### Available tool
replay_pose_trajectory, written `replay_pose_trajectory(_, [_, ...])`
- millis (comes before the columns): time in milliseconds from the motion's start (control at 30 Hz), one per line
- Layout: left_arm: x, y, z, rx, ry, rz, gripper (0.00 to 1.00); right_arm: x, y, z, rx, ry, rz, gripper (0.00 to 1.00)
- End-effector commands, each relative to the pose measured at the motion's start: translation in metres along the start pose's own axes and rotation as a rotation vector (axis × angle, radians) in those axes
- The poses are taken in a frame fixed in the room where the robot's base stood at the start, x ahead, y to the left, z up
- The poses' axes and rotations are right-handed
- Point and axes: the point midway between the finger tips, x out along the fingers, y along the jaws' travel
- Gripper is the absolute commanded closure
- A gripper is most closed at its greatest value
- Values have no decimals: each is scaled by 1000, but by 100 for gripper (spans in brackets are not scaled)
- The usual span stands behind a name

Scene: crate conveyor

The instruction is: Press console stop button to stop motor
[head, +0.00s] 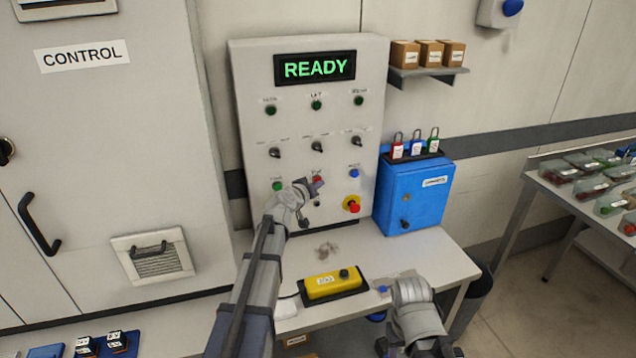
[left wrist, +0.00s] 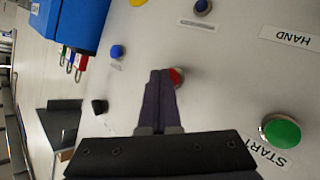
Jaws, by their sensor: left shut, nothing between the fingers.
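The grey console (head: 338,110) stands on a table against the wall, with a lit green READY display (head: 315,68). The red stop button (head: 317,179) is in its lower row, partly covered by my left gripper (head: 318,186). In the left wrist view the shut, empty fingers (left wrist: 160,75) end right beside the red button (left wrist: 179,77), overlapping its left part. I cannot tell whether they touch it. The green START button (head: 277,186) is to the left in the head view; it also shows in the left wrist view (left wrist: 282,131). My right arm shows at the bottom, but its fingers do not.
A red button on a yellow base (head: 353,205) and a blue button (head: 354,173) are right of the stop button. A blue box (head: 414,195) with padlocks on top stands right of the console. A yellow pendant (head: 333,284) lies on the table (head: 430,255) in front.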

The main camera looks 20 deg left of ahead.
Motion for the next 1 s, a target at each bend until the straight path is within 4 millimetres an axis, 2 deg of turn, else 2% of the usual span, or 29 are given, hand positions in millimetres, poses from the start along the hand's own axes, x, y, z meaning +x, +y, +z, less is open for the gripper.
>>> replay_pose_trajectory(467, [2,-1,-2,0,2,-1,100,0,0,0,0,0,0,50])
replay_pose_trajectory(1000, [-10,7,8,0,1,-1,100,0,0,0,0,0,0,50])
